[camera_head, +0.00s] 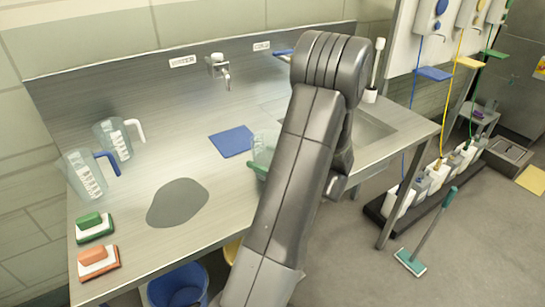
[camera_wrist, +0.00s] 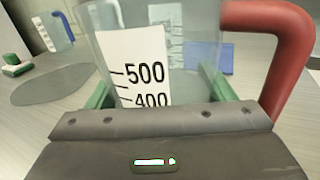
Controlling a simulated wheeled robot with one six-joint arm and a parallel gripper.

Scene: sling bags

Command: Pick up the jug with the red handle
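The clear jug with the red handle (camera_wrist: 280,45) fills the wrist view. Its white scale label (camera_wrist: 140,65) reads 500 and 400. The handle is on the right. My gripper (camera_wrist: 208,83) has its green fingers spread apart, one on each side of the jug body. I cannot tell whether they touch it. In the head view, part of the clear jug (camera_head: 263,146) shows beside my arm over the steel counter (camera_head: 160,150), with a green finger in front of it. My arm hides the red handle there. I cannot tell whether the jug's base rests on the counter.
A white-handled jug (camera_head: 116,140) and a blue-handled jug (camera_head: 84,175) stand at the counter's left. Green (camera_head: 94,227) and orange (camera_head: 98,262) brushes lie at its front left. A blue cloth (camera_head: 232,141) lies behind a grey wet-looking patch (camera_head: 178,203). A tap (camera_head: 219,70) is at the back.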

